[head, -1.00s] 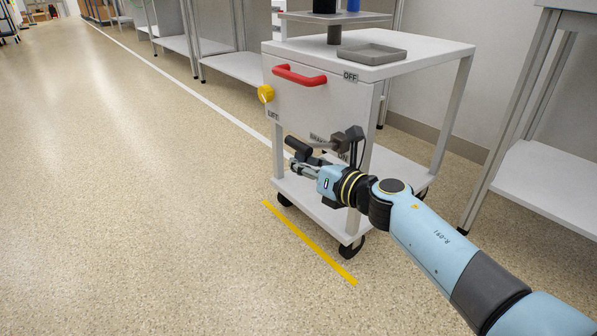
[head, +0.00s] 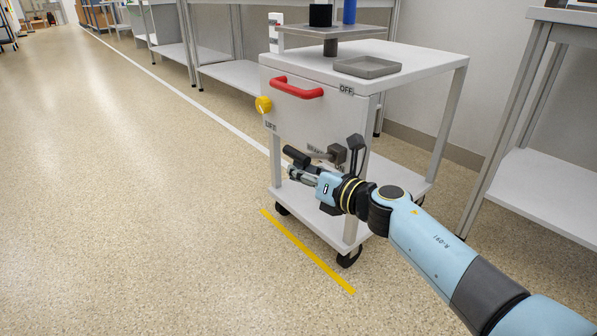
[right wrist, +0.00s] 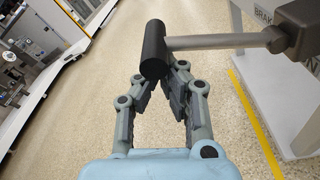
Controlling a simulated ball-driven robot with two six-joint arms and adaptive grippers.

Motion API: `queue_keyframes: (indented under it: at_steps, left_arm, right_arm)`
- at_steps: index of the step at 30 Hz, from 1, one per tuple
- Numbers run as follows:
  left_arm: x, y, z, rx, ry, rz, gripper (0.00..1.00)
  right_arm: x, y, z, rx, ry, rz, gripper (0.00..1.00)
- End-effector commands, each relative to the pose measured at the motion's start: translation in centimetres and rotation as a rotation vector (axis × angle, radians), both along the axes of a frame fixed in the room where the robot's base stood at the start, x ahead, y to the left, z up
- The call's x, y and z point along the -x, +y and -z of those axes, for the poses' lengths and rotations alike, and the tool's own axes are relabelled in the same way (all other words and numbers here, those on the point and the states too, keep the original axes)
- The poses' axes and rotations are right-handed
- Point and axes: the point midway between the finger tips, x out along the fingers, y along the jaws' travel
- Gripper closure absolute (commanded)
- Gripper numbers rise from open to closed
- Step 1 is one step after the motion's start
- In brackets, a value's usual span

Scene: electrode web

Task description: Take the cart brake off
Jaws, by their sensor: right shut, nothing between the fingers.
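The white cart (head: 297,112) stands ahead with its brake lever on the front panel. The lever's black grip (head: 296,156) points left from a grey pivot block (head: 337,153), roughly level. An OFF label (head: 346,90) sits above, near the cart top. A BRAKE label (head: 315,149) is beside the pivot, partly hidden. In the right wrist view, the black grip (right wrist: 153,48) and its grey rod (right wrist: 215,41) lie just beyond the fingertips. My right gripper (head: 290,172) is shut and empty, just below the grip. I cannot tell whether they touch. My left gripper is out of view.
A grey tray (head: 367,67) lies on top. A yellow floor line (head: 308,252) runs before the cart. A bench (head: 549,180) stands at right; the left floor is open.

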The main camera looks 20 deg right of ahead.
Motion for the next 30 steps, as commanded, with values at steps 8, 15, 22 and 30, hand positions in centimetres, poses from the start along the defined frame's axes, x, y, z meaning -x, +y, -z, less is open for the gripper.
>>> queue_keyframes:
  at_steps: [8,15,22,30]
  left_arm:
    - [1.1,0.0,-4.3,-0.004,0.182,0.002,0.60]
    - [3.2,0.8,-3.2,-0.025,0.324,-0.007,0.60]
    - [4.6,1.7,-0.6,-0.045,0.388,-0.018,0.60]
    - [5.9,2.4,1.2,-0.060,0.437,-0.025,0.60]
  right_arm:
    - [-0.3,-0.4,-2.5,-0.134,0.042,0.001,1.00]
    - [-0.7,-1.3,-4.8,-0.340,0.116,0.000,1.00]
    - [-1.1,-2.7,-6.6,-0.546,0.193,0.001,1.00]
    - [-1.8,-4.7,-8.1,-0.780,0.279,0.001,1.00]
